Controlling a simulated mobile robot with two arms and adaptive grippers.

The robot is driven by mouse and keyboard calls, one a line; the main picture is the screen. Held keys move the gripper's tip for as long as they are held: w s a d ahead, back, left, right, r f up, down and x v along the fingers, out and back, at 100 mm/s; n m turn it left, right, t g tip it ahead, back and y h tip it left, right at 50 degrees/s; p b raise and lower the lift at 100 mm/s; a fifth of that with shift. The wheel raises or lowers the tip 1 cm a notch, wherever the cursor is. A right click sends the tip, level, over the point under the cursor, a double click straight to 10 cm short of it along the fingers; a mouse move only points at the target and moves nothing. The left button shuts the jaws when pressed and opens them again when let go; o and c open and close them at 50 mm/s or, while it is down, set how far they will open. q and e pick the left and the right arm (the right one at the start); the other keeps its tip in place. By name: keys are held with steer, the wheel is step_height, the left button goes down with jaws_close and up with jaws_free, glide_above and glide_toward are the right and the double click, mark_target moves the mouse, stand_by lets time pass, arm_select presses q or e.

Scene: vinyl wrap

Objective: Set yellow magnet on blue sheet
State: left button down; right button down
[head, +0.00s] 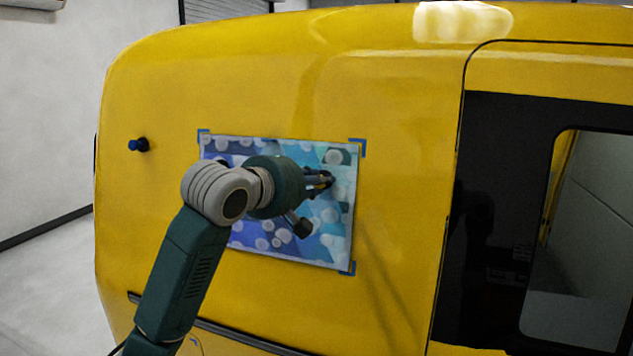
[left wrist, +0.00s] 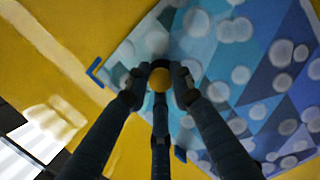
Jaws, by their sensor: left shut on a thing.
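The blue sheet (head: 335,220), patterned in blue and purple with pale round spots, lies against the yellow van side, with blue corner marks at its corners. It also fills the right of the left wrist view (left wrist: 240,75). My left gripper (head: 322,183) is in front of the sheet's right part. It is shut on the yellow magnet (left wrist: 160,80), a round yellow knob between the fingertips. In the head view the fingers mostly hide the magnet. I cannot tell whether the magnet touches the sheet. My right gripper is not in view.
A dark blue magnet (head: 138,145) sits on the van's yellow panel (head: 400,150), left of the sheet. A dark window and door area (head: 500,220) is to the right. The panel between sheet and door is bare. My left arm covers part of the sheet.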

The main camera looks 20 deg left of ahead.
arm_select(q)
steer(key=shift+r, duration=0.15)
steer(key=c, duration=1.4)
jaws_free()
steer(key=shift+c, duration=0.2)
steer(key=shift+w, duration=0.1)
